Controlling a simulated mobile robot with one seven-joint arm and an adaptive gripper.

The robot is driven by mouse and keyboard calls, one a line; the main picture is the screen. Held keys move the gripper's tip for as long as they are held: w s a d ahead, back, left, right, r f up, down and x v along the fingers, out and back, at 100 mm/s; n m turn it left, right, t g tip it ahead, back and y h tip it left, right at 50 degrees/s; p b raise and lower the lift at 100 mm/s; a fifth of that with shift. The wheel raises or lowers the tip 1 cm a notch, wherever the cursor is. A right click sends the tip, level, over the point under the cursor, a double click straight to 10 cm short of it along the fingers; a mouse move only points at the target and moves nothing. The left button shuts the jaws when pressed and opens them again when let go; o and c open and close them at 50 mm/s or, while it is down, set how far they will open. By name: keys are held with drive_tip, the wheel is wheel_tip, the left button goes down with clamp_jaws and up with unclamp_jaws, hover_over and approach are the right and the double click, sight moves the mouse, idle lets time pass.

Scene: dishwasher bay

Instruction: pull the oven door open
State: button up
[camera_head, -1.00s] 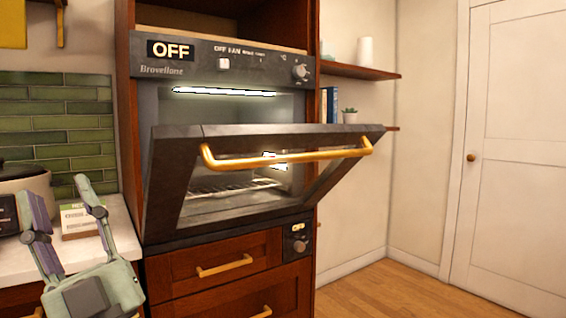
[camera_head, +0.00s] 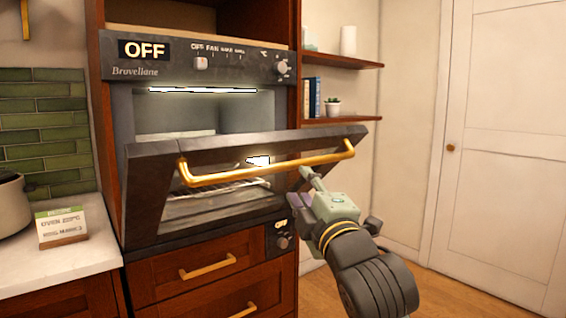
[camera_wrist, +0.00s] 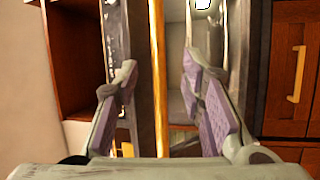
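The oven door (camera_head: 147,185) is tilted partly open, its top edge leaning out and its bottom edge at the oven's base. A gold bar handle (camera_head: 262,170) runs along its upper front; in the wrist view this handle (camera_wrist: 157,50) stands upright between my fingers. My gripper (camera_head: 304,177) is in front of the door's right part, just below the handle's right end. In the wrist view, my gripper (camera_wrist: 158,78) is open, its two purple-padded fingers apart with a gap on either side of the handle. I see no firm contact with it.
A control panel (camera_head: 230,68) reading OFF is above the oven. Drawers with gold handles (camera_head: 207,266) lie below. A counter (camera_head: 75,262) with a pot (camera_head: 14,205) and a card (camera_head: 62,228) is at left. Shelves (camera_head: 340,62) and a white door (camera_head: 505,130) are at right, with open floor.

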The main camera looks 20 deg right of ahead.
sight(294, 167)
drive_tip(key=shift+n, duration=0.3)
drive_tip(key=p+x, duration=0.1)
drive_tip(key=x, duration=0.2)
drive_tip(key=p+x, duration=0.1)
drive_tip(key=x, duration=0.3)
drive_tip(key=p+x, duration=0.1)
drive_tip(key=x, duration=0.2)
drive_tip(key=shift+w+d+r, duration=0.1)
drive_tip(key=shift+w+d, duration=0.05)
drive_tip(key=shift+d, duration=0.2)
clamp_jaws()
